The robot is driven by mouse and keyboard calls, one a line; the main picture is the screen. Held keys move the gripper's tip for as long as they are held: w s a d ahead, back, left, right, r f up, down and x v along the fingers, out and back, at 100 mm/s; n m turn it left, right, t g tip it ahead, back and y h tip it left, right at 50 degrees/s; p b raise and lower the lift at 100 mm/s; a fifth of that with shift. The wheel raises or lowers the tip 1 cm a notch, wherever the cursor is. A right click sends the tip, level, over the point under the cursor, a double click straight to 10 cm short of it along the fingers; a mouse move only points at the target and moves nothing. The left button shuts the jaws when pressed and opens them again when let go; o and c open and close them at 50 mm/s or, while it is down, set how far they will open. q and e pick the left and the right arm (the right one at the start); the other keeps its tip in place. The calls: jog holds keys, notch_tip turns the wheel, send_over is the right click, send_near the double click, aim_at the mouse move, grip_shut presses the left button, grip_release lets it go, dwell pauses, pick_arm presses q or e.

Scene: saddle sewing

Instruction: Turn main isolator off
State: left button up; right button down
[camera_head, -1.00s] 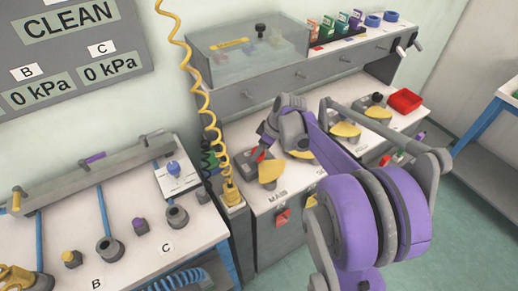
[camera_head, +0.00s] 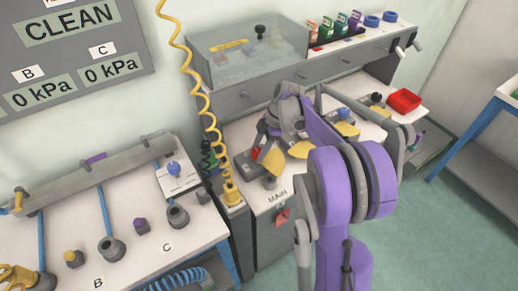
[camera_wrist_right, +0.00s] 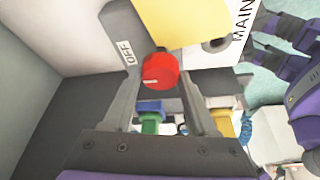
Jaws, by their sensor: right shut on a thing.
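The main isolator has a red knob (camera_wrist_right: 160,72) on a grey lever, beside a yellow plate (camera_wrist_right: 205,20), in the right wrist view. A white OFF label (camera_wrist_right: 127,54) sits on the grey part left of the knob. My right gripper (camera_wrist_right: 160,85) is shut on the red knob, a finger on each side. The yellow plate (camera_head: 274,161) stands above the MAIN label (camera_head: 278,197). My left gripper is not in view.
More yellow-plated levers (camera_head: 346,129) stand right of the isolator, partly behind my arm. A yellow coiled hose (camera_head: 203,110) hangs close to its left. A clear-covered box (camera_head: 248,60) is behind. A red tray (camera_head: 404,101) lies at the right.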

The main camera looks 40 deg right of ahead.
aim_at(270, 158)
dwell(0.5)
jog(key=shift+c, duration=1)
grip_release()
jog(key=v, duration=1)
jog(key=shift+d+r+p, duration=0.15)
jog(key=shift+r+p, duration=0.15)
jog(key=shift+r, duration=0.1)
